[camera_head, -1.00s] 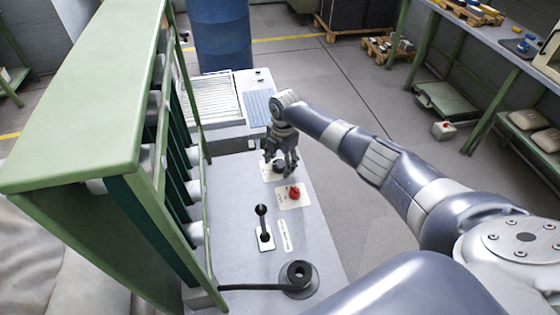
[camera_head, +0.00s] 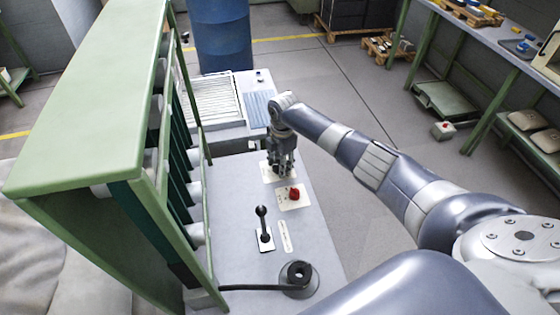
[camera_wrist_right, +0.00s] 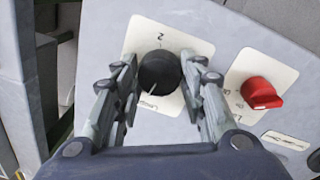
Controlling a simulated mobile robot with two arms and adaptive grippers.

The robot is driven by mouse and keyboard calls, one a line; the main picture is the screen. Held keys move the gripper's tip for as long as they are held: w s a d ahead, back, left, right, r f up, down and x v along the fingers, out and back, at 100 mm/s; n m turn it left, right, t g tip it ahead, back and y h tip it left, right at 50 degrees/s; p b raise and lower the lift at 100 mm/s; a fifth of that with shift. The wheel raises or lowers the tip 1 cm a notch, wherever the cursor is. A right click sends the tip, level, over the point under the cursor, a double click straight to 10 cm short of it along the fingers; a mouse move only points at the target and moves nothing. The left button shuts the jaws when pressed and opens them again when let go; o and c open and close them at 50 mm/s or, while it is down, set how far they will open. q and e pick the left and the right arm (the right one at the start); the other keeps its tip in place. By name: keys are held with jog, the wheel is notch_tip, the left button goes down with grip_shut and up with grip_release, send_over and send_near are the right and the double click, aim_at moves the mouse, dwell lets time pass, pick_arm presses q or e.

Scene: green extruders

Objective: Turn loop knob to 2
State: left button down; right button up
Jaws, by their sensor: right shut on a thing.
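The black round knob (camera_wrist_right: 160,74) sits on a white label plate (camera_wrist_right: 146,32) in the right wrist view. The plate has a "2" at its top edge, seen upside down, and other small lettering below the knob. My right gripper (camera_head: 282,170) points down over this plate, and in the wrist view its two fingers (camera_wrist_right: 162,80) stand on either side of the knob, shut on it. In the head view the fingers mostly hide the knob. My left gripper is not in view.
A red knob (camera_head: 294,193) on its own white plate is close beside, also in the wrist view (camera_wrist_right: 260,93). A black lever (camera_head: 263,226) and a black round fitting (camera_head: 299,274) stand on the grey panel (camera_head: 235,190). A green frame (camera_head: 90,110) rises at left.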

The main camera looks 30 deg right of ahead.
jog(key=m+p, duration=0.1)
jog(key=m, duration=0.1)
jog(key=shift+m, duration=0.3)
jog(key=m+p, duration=0.1)
jog(key=m, duration=0.3)
jog(key=shift+a+m+h+p, duration=0.1)
jog(key=shift+m+h+p, duration=0.2)
jog(key=shift+p, duration=0.05)
jog(key=m+p, duration=0.1)
jog(key=m, duration=0.2)
jog(key=shift+m, duration=0.3)
jog(key=m, duration=0.3)
jog(key=shift+m, duration=0.3)
jog(key=m, duration=0.3)
jog(key=shift+m+g, duration=0.3)
jog(key=shift+g, duration=0.1)
jog(key=m, duration=0.3)
jog(key=shift+w+m, duration=0.1)
jog(key=shift+m, duration=0.3)
jog(key=m, duration=0.4)
jog(key=shift+f+b, duration=0.1)
jog(key=shift+b, duration=0.2)
jog(key=shift+m+g, duration=0.3)
jog(key=shift+m, duration=1.5)
jog(key=shift+m+b, duration=0.3)
